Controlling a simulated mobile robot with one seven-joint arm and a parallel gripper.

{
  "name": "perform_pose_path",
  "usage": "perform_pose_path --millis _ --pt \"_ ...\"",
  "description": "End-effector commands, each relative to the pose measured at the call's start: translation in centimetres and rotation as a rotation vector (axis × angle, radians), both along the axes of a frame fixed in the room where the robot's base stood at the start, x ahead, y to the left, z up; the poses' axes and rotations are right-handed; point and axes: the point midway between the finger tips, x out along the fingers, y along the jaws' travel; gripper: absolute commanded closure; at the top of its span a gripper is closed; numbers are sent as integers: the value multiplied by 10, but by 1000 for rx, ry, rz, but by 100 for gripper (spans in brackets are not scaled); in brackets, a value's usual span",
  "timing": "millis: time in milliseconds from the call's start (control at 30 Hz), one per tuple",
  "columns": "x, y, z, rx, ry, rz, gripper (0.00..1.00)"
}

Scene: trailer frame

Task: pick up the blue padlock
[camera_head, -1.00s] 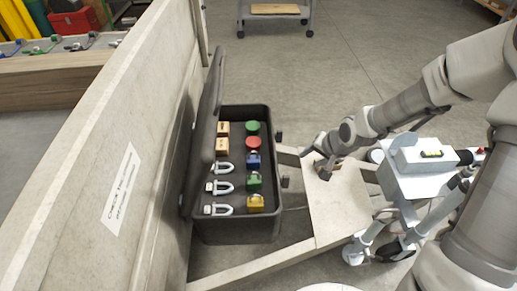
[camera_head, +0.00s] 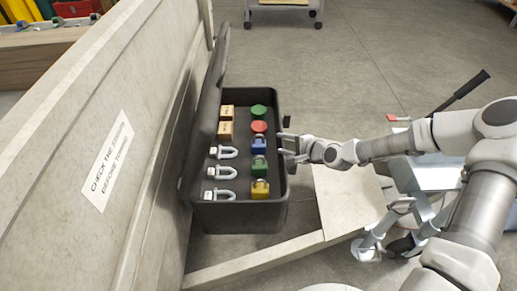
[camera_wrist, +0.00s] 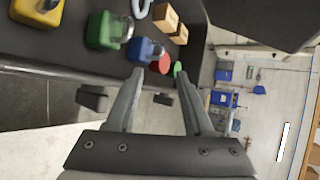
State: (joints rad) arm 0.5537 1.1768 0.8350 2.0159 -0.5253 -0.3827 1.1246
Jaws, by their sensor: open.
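The blue padlock (camera_head: 259,146) lies in the open dark toolbox (camera_head: 240,218), in the right-hand row between a red round piece and a green padlock. In the wrist view the blue padlock (camera_wrist: 147,50) is just beyond the left fingertip. My gripper (camera_head: 284,146) is at the box's right rim, level with the blue padlock, its fingers pointing left. In the wrist view my gripper (camera_wrist: 163,75) is open, with nothing held between its fingers.
A green padlock (camera_head: 259,167) and a yellow padlock (camera_head: 260,189) lie in front of the blue one. A red piece (camera_head: 259,127) and a green piece (camera_head: 258,111) lie behind it. Several shackles (camera_head: 222,173) and wooden blocks (camera_head: 226,130) fill the left row. The lid (camera_head: 214,85) stands open.

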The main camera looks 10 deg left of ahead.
Motion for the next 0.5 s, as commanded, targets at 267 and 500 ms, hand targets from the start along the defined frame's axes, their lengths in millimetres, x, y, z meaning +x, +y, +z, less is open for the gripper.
perform_pose_path --millis 267,500 --pt "30 40 -35 -3 0 3 48" --pt "45 57 -46 -2 1 1 48"
